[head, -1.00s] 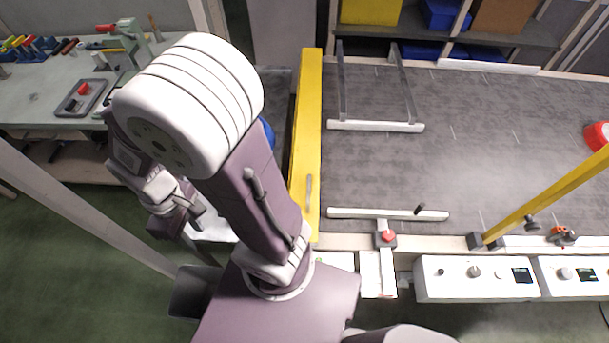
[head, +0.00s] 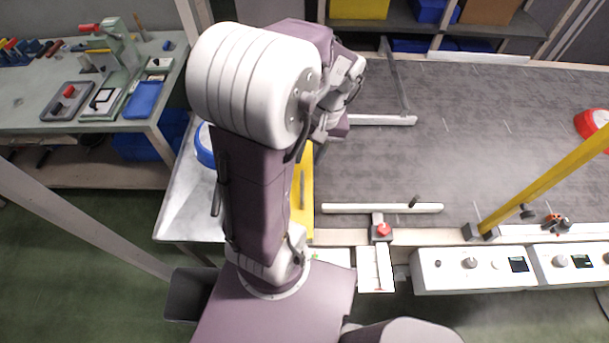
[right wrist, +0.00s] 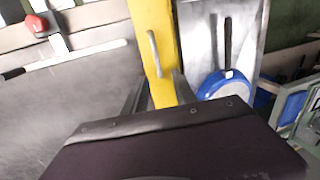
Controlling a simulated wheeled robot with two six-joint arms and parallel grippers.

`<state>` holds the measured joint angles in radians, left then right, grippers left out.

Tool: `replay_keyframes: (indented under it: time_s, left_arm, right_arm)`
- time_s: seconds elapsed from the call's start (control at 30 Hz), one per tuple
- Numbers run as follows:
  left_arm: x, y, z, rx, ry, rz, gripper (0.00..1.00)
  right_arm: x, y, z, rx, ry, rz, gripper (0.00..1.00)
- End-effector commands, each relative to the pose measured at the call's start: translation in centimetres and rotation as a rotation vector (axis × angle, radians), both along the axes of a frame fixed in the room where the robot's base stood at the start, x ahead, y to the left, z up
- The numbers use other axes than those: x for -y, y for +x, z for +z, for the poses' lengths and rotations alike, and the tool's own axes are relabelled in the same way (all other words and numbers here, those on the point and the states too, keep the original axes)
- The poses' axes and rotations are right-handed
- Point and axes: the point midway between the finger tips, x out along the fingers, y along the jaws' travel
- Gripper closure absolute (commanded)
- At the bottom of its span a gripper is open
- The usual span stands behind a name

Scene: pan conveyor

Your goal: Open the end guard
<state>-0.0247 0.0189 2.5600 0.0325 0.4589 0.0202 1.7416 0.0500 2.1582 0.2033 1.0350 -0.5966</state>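The end guard (head: 307,215) is a yellow panel standing across the left end of the conveyor. A grey bar handle (head: 303,188) is on it. My right arm hides the guard's far part in the head view. In the right wrist view the yellow guard (right wrist: 163,75) and its handle (right wrist: 152,54) show ahead of the gripper. My right gripper (head: 350,85) is above the guard's far part, apart from the handle. Its dark fingers (right wrist: 158,92) seem to stand apart with nothing between them. My left gripper is not in view.
The grey conveyor belt (head: 450,130) lies right of the guard, with white side rails (head: 370,209) and a red button (head: 383,230). A yellow post (head: 545,185) leans at the right. A metal table with a blue round item (head: 204,147) is left of the guard.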

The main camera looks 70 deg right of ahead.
Motion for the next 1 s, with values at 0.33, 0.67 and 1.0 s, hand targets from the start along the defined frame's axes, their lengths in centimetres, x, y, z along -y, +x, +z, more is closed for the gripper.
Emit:
replay_keyframes:
  time_s: [0.33,0.67,1.0]
  left_arm:
    - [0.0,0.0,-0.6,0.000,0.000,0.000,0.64]
    - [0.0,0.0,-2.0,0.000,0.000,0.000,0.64]
    - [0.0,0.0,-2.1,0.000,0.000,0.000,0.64]
  right_arm:
    - [-0.3,-0.3,-2.2,0.000,0.006,-0.028,0.67]
    - [-0.5,0.8,-8.2,0.000,0.004,-0.028,0.67]
    - [-0.5,1.0,-8.9,-0.001,0.000,-0.028,0.67]
